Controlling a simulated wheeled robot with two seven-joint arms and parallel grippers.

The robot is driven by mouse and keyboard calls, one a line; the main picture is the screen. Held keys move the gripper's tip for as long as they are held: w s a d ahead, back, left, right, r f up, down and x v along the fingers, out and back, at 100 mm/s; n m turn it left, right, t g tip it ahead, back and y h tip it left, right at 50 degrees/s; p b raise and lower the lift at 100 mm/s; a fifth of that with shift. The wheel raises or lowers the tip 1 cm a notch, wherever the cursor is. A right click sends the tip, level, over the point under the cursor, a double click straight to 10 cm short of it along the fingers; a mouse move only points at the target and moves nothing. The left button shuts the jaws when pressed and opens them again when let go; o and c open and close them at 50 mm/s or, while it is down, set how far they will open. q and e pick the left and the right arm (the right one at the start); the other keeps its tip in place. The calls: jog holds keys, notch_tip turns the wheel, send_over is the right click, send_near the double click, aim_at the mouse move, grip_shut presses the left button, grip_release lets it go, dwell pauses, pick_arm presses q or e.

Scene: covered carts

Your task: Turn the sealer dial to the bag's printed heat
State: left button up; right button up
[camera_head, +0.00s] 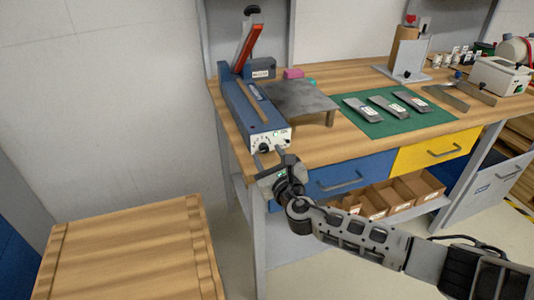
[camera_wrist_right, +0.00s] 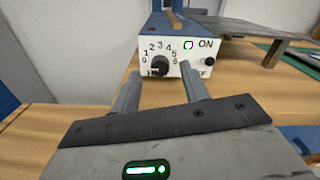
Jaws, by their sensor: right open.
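The blue sealer (camera_head: 252,105) stands on the wooden bench with its red-handled arm (camera_head: 248,45) raised. Its white front panel carries a black dial (camera_wrist_right: 159,63), also visible in the head view (camera_head: 264,147). Digits from 0 to 6 arc around the dial; its pointer direction is unclear. My right gripper (camera_head: 269,157) is open in front of the panel. In the wrist view its fingers (camera_wrist_right: 160,72) stand either side of the dial with nothing between them. Three silver bags (camera_head: 388,107) with white labels lie on the green mat (camera_head: 372,128); their print is too small to read. My left gripper is out of view.
A white machine (camera_head: 500,76) stands at the bench's right. A wooden-topped cart (camera_head: 130,255) is at lower left. Drawers (camera_head: 350,172) are under the bench edge.

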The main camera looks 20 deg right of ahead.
jog(key=shift+w, duration=0.95)
grip_shut()
